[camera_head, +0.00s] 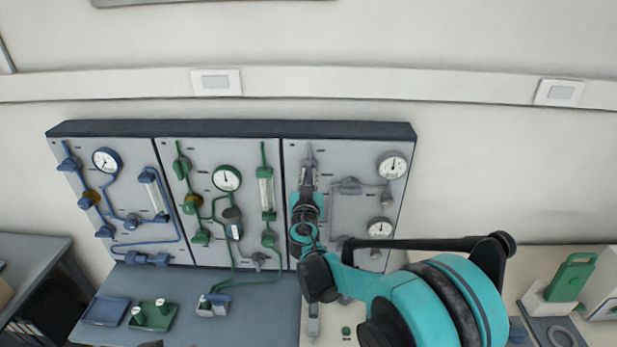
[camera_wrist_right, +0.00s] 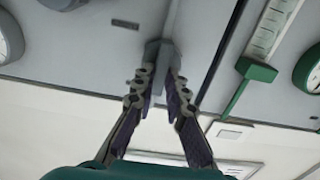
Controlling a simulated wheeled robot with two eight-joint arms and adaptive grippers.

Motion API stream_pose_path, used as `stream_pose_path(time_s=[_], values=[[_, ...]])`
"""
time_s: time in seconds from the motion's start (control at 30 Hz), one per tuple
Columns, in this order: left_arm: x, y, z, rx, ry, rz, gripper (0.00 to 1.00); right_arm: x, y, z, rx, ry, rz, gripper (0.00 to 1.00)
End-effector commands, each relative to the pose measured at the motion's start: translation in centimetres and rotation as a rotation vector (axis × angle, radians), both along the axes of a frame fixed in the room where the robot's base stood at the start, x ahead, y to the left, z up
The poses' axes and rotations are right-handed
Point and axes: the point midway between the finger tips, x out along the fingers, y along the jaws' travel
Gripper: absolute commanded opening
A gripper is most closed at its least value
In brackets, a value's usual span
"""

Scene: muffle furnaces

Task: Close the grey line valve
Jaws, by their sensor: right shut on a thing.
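The grey line valve (camera_wrist_right: 158,50) is a small grey handle on the grey-piped panel, the rightmost in the head view. My right gripper (camera_wrist_right: 160,80) has its two fingers on either side of this handle, shut on it, in the right wrist view. In the head view my right gripper (camera_head: 308,172) reaches up to the top left of that panel and hides most of the valve. The exact angle of the handle is hard to tell. My left gripper is not in view.
The green-piped panel (camera_head: 205,152) and blue-piped panel (camera_head: 130,180) stand to the left. Grey-line gauges (camera_head: 392,166) are to the right. A blue tray (camera_head: 107,311) and green tray (camera_head: 153,316) lie below.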

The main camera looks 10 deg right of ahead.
Motion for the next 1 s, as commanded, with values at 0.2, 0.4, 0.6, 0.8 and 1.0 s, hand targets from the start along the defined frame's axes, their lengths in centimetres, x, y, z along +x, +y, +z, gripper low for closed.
stream_pose_path(time_s=[0.2,0.4,0.6,0.8,1.0], values=[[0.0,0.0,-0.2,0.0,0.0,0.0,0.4,0.0,0.0,-0.1,-0.048,0.014,0.0,0.0],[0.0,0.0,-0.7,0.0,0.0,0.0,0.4,0.0,0.1,-0.1,-0.165,0.048,0.0,0.0],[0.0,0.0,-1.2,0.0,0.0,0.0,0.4,0.0,0.2,-0.2,-0.336,0.097,0.0,0.0],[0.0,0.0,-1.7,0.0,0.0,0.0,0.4,0.1,0.4,-0.2,-0.52,0.149,0.0,0.0],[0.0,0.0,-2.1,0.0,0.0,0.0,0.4,0.1,0.5,-0.3,-0.703,0.202,0.0,0.0]])
